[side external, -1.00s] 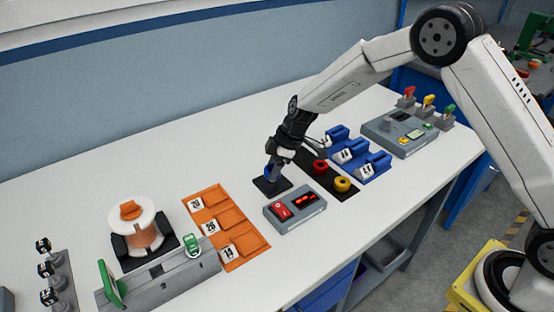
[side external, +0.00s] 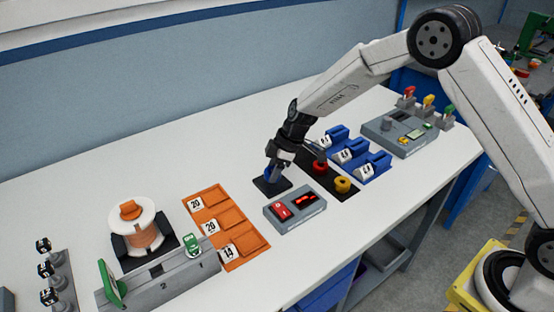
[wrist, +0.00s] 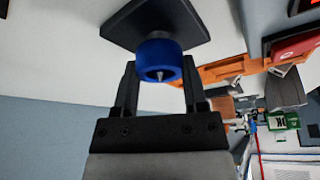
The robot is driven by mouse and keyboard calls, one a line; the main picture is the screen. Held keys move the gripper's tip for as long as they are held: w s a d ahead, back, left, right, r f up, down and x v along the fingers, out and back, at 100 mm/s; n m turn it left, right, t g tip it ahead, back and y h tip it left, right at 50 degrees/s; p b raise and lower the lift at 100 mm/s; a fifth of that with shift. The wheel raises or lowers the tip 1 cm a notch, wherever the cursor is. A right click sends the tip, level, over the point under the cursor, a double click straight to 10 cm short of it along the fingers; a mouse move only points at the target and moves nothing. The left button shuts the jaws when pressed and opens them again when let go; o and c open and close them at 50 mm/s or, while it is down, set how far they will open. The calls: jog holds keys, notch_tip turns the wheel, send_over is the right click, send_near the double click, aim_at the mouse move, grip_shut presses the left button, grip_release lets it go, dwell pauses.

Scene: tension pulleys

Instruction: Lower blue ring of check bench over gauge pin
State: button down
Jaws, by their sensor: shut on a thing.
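The blue ring (wrist: 158,52) is between the two fingers of my gripper (wrist: 158,72), which is shut on it. A small pale pin tip (wrist: 159,76) shows inside the ring's hole, so the ring appears to be around the gauge pin. The pin's dark square base plate (wrist: 190,22) is just beyond the ring. In the side view the blue ring (side external: 270,174) is low over the dark plate (side external: 264,189), partly hidden by my gripper (side external: 275,165). I cannot tell whether the ring touches the plate.
A grey box (side external: 305,213) with a red switch and red display stands just in front. A dark board with a red ring (side external: 320,167) and a yellow ring (side external: 342,185) lies to the right. Orange numbered trays (side external: 232,235) stand left. Bare white table lies behind the plate.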

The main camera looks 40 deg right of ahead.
jog(key=shift+f, duration=0.75)
dwell(0.6)
jog(key=shift+c, duration=0.3)
grip_release()
jog(key=shift+o, duration=0.3)
jog(key=shift+r, duration=0.1)
jog(key=shift+r, duration=3.9)
jog(key=s+d+m+h, duration=0.1)
jog(key=s+d+m, duration=0.2)
jog(key=s, duration=0.5)
jog(key=s+d+m+h, duration=0.1)
jog(key=s+d+m, duration=0.2)
jog(key=s, duration=0.6)
jog(key=s+d+r+m+h, duration=0.1)
jog(key=s+d+m, duration=0.3)
jog(key=s+m, duration=0.2)
jog(key=s, duration=0.2)
jog(key=shift+s+h, duration=0.35)
jog(key=shift+h, duration=0.05)
